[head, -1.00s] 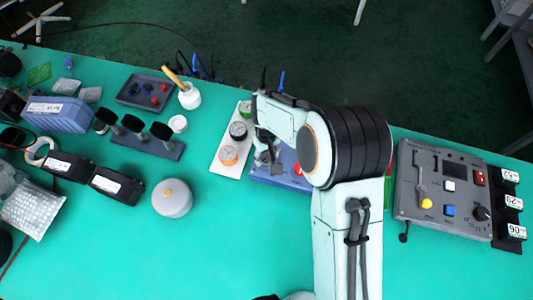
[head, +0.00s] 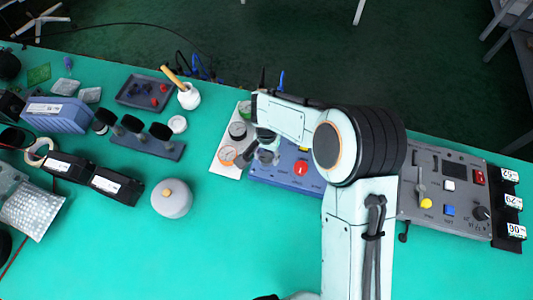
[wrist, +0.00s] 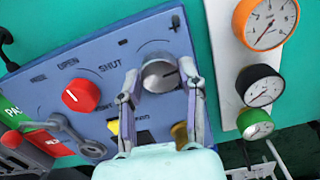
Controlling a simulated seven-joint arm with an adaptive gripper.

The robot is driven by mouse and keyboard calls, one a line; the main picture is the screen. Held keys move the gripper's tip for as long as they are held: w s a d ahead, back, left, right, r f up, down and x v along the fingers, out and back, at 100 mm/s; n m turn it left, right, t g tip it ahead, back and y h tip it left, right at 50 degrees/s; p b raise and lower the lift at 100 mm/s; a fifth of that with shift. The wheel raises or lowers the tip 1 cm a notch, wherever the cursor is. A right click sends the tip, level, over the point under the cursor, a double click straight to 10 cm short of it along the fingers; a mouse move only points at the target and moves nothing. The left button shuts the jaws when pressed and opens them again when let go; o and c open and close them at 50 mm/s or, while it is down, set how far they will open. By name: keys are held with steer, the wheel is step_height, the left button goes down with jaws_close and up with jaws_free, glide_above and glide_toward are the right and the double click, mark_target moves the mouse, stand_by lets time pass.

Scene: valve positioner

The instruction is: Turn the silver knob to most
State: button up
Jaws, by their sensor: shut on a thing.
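The silver knob (wrist: 158,74) sits on the blue panel (wrist: 52,62) in the wrist view, with a dark pointer line toward its right side and a curved scale mark above it. My gripper (wrist: 163,84) has one finger on each side of the knob and is shut on it. In the head view my gripper (head: 264,151) is at the left end of the blue panel (head: 270,175); the silver knob cannot be made out there.
A red knob (wrist: 82,96) and a grey lever (wrist: 78,134) are on the same panel. A white plate with several round gauges (wrist: 265,22) stands close beside my right finger. A grey control box (head: 440,190) is at the right in the head view. The front table is clear.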

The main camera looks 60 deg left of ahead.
mark_target(267, 157)
steer(key=shift+m, duration=0.6)
steer(key=o, duration=1.2)
steer(key=shift+c, duration=0.2)
step_height(267, 157, up, 12)
